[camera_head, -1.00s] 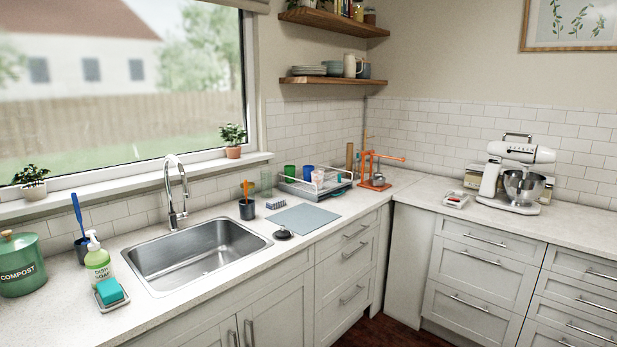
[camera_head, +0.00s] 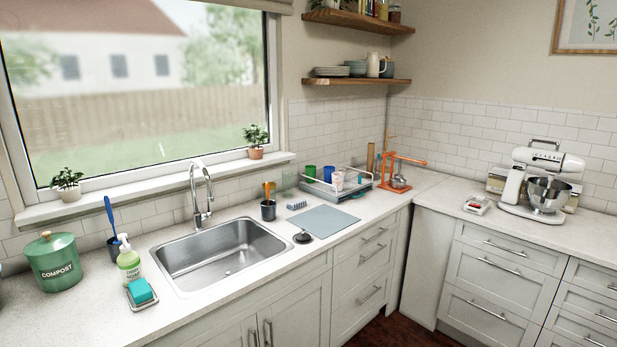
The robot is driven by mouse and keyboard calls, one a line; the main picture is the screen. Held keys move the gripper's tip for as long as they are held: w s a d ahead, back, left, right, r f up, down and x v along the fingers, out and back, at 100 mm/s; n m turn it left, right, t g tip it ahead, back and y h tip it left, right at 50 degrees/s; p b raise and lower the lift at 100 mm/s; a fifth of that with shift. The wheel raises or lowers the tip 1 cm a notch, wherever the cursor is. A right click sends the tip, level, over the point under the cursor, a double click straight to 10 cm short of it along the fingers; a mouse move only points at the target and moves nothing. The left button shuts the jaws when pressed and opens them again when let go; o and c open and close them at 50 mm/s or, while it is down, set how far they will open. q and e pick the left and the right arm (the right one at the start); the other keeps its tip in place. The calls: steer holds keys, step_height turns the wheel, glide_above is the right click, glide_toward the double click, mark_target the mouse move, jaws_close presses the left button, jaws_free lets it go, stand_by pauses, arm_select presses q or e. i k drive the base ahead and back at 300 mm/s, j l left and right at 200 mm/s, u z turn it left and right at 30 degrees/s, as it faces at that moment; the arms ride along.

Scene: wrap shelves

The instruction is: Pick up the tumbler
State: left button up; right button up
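I cannot tell which vessel is the tumbler. A clear, faintly green tall glass (camera_head: 289,181) stands on the counter by the tiled wall, left of the dish rack (camera_head: 345,188). A green cup (camera_head: 311,171) and a blue cup (camera_head: 328,174) stand at the rack, with a pale cup (camera_head: 338,181) in front of them. Neither of my grippers is in view.
A dark utensil cup (camera_head: 268,210), a grey-blue mat (camera_head: 322,219) and a black stopper-like disc (camera_head: 302,237) lie between sink (camera_head: 222,255) and rack. An orange stand (camera_head: 396,175) is right of the rack.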

mark_target(329, 171)
steer(key=i+l+u, duration=0.25)
steer(key=u, duration=0.2)
steer(key=i+l+u, duration=0.2)
steer(key=l+u, duration=0.2)
steer(key=i+l+u, duration=0.1)
steer(key=l, duration=0.35)
steer(key=i+l, duration=0.2)
steer(key=l, duration=0.25)
steer(key=i+l+u, duration=0.15)
steer(key=l, duration=0.25)
steer(key=i+l+u, duration=0.1)
steer(key=l, duration=0.4)
steer(key=i+l+u, duration=0.1)
steer(key=l, duration=0.35)
steer(key=i+l, duration=0.15)
steer(key=l, duration=0.35)
steer(key=j+u, duration=0.05)
